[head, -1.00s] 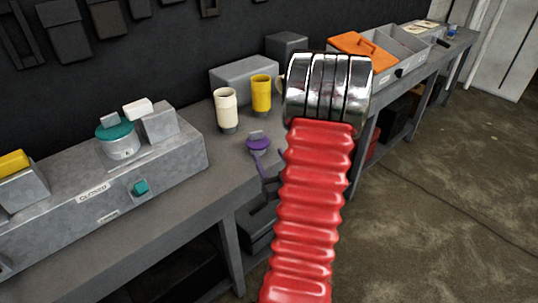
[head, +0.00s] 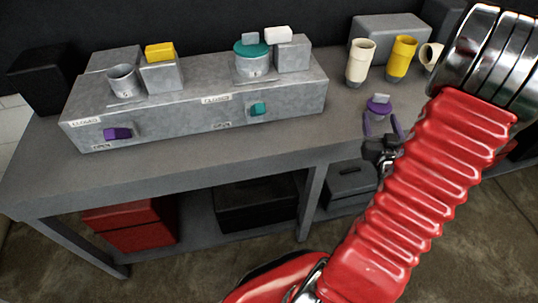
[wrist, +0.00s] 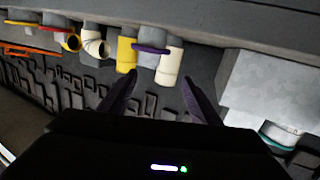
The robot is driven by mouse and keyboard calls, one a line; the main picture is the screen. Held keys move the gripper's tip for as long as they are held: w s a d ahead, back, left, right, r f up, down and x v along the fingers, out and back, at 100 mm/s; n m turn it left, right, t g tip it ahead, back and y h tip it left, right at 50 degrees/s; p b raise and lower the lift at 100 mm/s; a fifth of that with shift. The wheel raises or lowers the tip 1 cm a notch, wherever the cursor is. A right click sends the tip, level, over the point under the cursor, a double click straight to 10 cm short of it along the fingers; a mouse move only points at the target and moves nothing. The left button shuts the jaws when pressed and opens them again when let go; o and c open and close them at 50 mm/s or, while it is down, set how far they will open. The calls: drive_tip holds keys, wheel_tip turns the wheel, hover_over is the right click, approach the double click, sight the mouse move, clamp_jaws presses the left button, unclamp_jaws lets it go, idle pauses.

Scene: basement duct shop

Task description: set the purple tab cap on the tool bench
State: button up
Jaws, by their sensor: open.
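The purple tab cap (head: 379,106) has a round purple rim, a pale grey tab on top and a grey part beneath. It appears upright on the tool bench (head: 230,148), near the front edge and right of the long metal box. My gripper (head: 381,121) is open, its two dark purple fingers in front of and below the cap in the head view. In the wrist view, which looks upside down, the cap (wrist: 150,48) lies beyond and between the fingertips (wrist: 160,76). The cap looks free of the fingers; contact cannot be told for certain.
The metal duct box (head: 190,105) has an open grey spout (head: 122,82), a teal cap (head: 252,48), a yellow-topped block (head: 160,52), and purple and teal slides. A cream cup (head: 360,60) and a yellow cup (head: 401,58) stand behind the cap. Bins sit under the bench.

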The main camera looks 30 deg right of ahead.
drive_tip(key=w+a+r+n+g+y, duration=0.2)
drive_tip(key=w+a+r, duration=0.2)
drive_tip(key=a, duration=0.5)
drive_tip(key=w+a+r+n+g+y, duration=0.1)
drive_tip(key=w+a+r+g+y, duration=0.15)
drive_tip(key=w+a, duration=0.45)
drive_tip(key=s+a+r+n+g+y, duration=0.1)
drive_tip(key=s+a+r+g+y, duration=0.1)
drive_tip(key=s+a, duration=0.7)
drive_tip(key=s+a+r+n+g+y, duration=0.2)
drive_tip(key=s+a, duration=0.6)
drive_tip(key=a, duration=0.8)
drive_tip(key=shift+s+a+r+y, duration=0.35)
drive_tip(key=shift+r+y, duration=0.2)
drive_tip(key=shift+r, duration=0.4)
